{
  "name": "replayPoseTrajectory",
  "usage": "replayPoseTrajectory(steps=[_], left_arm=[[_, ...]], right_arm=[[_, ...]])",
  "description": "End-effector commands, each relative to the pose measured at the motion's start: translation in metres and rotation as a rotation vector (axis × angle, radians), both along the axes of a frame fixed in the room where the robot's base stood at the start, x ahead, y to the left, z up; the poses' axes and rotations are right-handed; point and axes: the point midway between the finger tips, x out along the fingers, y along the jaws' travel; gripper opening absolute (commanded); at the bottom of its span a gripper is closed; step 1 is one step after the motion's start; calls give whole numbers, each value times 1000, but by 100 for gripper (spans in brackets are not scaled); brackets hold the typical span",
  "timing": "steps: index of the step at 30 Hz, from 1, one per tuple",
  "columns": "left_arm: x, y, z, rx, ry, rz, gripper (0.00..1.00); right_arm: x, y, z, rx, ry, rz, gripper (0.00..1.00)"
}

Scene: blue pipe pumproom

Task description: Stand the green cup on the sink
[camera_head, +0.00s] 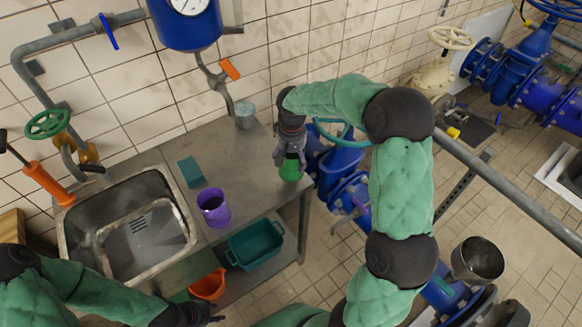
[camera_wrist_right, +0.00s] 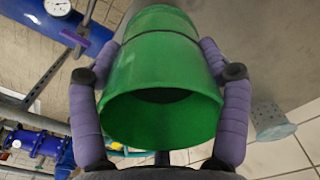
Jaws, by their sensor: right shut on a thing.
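The green cup (camera_head: 290,170) is held in my right gripper (camera_head: 290,155) near the right end of the metal sink counter (camera_head: 258,180). In the right wrist view the cup (camera_wrist_right: 160,100) fills the middle, its open mouth towards the camera, with a purple-padded finger on each side. From the head view I cannot tell whether the cup touches the counter. The sink basin (camera_head: 78,213) is at the counter's left end. My left gripper (camera_head: 205,314) is low at the bottom edge, away from the cup; its finger opening is unclear.
On the counter stand a purple cup (camera_head: 213,207), a teal sponge block (camera_head: 190,172) and a grey metal cup (camera_head: 245,114). A teal bin (camera_head: 255,247) and an orange bucket (camera_head: 208,285) are below. Blue pipes (camera_head: 342,178) stand right of the counter.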

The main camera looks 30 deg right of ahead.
Motion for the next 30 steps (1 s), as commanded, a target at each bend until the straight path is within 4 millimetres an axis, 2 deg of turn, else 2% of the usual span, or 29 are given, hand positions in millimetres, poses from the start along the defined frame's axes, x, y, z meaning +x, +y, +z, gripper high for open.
replayPoseTrajectory(steps=[3,11,17,29,30], left_arm=[[0,0,-4,0,0,0,40],[0,0,-8,0,0,0,40],[0,0,-20,0,0,0,40],[0,0,-21,0,0,0,40],[0,0,-20,0,0,0,40]], right_arm=[[10,-4,-14,0,0,0,21],[19,-8,-26,0,0,0,21],[18,-8,-53,0,0,1,20],[18,-8,-57,0,-1,0,20],[18,-8,-57,0,-1,0,85]])
